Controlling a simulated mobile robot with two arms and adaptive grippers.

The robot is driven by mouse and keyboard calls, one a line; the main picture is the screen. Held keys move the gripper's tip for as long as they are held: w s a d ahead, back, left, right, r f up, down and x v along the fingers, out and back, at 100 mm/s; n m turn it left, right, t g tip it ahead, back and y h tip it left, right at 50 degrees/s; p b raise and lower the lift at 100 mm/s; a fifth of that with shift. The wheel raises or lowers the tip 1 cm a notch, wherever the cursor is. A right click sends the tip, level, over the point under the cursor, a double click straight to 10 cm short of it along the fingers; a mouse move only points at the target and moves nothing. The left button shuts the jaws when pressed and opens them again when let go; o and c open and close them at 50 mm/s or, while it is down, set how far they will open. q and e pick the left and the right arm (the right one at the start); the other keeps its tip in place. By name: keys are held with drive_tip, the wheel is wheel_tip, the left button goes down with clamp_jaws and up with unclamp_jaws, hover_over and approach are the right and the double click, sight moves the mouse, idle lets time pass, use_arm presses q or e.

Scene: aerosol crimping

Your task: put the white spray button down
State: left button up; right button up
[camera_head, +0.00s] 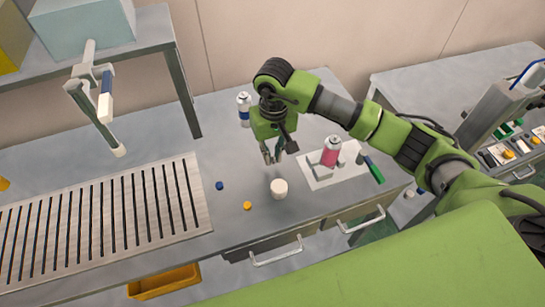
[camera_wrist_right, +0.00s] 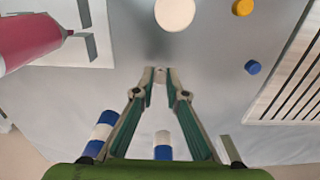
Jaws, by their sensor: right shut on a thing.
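My right gripper (camera_head: 271,158) hangs above the grey table, pointing down, behind and slightly left of a white cylinder (camera_head: 279,189). In the right wrist view its fingertips (camera_wrist_right: 161,76) are nearly together, shut on a small pale thing. It is mostly hidden by the fingertips; I take it to be the white spray button (camera_wrist_right: 160,74). A blue button (camera_head: 220,186) and a yellow button (camera_head: 247,206) lie on the table to the left. They also show in the right wrist view, blue (camera_wrist_right: 253,67) and yellow (camera_wrist_right: 242,7). My left gripper is not in view.
A pink can (camera_head: 330,152) stands on a white mat (camera_head: 322,180) at right. A blue-and-white can (camera_head: 244,108) stands behind the gripper. A slotted rack (camera_head: 100,212) fills the left side. A grey stand (camera_head: 97,105) rises there. Bare table surrounds the small buttons.

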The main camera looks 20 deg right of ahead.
wheel_tip(320, 180, down, 2)
drive_tip(key=shift+s+p, duration=0.15)
drive_tip(key=shift+p, duration=0.45)
drive_tip(key=shift+f, duration=0.25)
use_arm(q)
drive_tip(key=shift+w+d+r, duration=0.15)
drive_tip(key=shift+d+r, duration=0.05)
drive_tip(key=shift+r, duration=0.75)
use_arm(e)
drive_tip(key=shift+f, duration=0.1)
drive_tip(key=shift+f+b, duration=0.1)
drive_tip(key=shift+b, duration=0.2)
drive_tip(key=o, duration=0.8)
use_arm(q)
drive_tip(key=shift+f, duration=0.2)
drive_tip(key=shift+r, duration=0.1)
